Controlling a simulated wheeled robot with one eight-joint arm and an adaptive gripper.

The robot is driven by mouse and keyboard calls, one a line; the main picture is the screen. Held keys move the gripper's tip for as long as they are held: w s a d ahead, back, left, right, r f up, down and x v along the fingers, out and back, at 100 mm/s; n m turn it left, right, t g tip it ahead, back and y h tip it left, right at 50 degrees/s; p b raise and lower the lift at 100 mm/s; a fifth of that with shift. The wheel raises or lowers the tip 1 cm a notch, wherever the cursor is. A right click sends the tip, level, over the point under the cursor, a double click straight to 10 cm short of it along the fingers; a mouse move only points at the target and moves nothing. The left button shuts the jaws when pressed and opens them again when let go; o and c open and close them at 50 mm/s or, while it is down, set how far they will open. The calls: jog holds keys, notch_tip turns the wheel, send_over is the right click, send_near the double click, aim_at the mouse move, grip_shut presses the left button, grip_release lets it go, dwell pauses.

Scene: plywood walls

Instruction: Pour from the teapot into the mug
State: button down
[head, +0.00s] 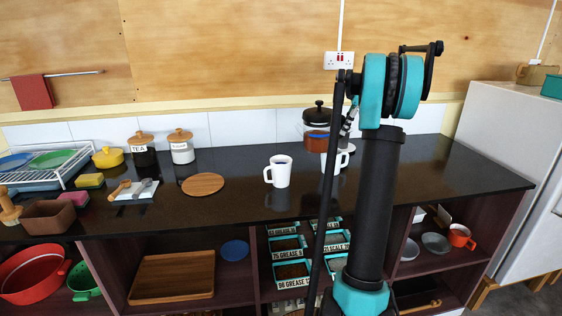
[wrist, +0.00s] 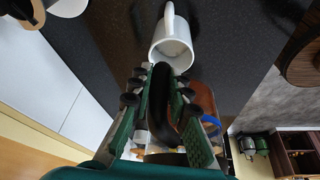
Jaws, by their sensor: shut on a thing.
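The teapot (head: 317,137) has a glass body with amber liquid, a dark lid and a black handle. In the head view it is up near the wall tiles, partly hidden by my arm. My gripper (head: 348,121) is at its right side, mostly hidden there. In the wrist view, my gripper (wrist: 160,112) is shut on the black handle of the teapot (wrist: 203,93). A white mug (head: 281,173) stands upright on the counter, left of my arm. Another white mug (head: 328,164) is partly behind my arm. One white mug shows beyond my fingertips in the wrist view (wrist: 175,45); I cannot tell which.
The dark counter (head: 235,205) has clear room around the left mug. A round wooden board (head: 203,184) lies left of it. Lidded canisters (head: 182,150), a yellow pot (head: 108,157) and a dish rack (head: 50,165) stand farther left. A white fridge (head: 500,140) is at the right.

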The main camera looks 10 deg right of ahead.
aim_at(336, 118)
jog(key=shift+s+a+r+h, duration=0.15)
jog(key=shift+a+r+h, duration=0.55)
jog(key=shift+h, duration=0.3)
jog(key=shift+s+a+r+t+h, duration=0.15)
jog(key=shift+a+r+t+h, duration=0.15)
jog(key=shift+a+h, duration=0.3)
jog(key=shift+s+a+t+h, duration=0.2)
jog(key=shift+a+t+h, duration=0.1)
jog(key=shift+a+h, duration=0.4)
jog(key=shift+s+a+r+p, duration=0.1)
jog(key=shift+a+p, duration=0.2)
jog(key=shift+p, duration=0.1)
jog(key=shift+s+a+r+n+h+p, duration=0.15)
jog(key=shift+a+r+h+p, duration=0.15)
jog(key=shift+a+h+p, duration=0.25)
jog(key=shift+s+a+r+n+h+p, duration=0.15)
jog(key=shift+a+r+h+p, duration=0.15)
jog(key=shift+p, duration=0.3)
dwell(0.6)
jog(key=shift+a+r+p, duration=0.2)
jog(key=shift+a+p, duration=0.2)
jog(key=shift+p, duration=0.9)
dwell(2.2)
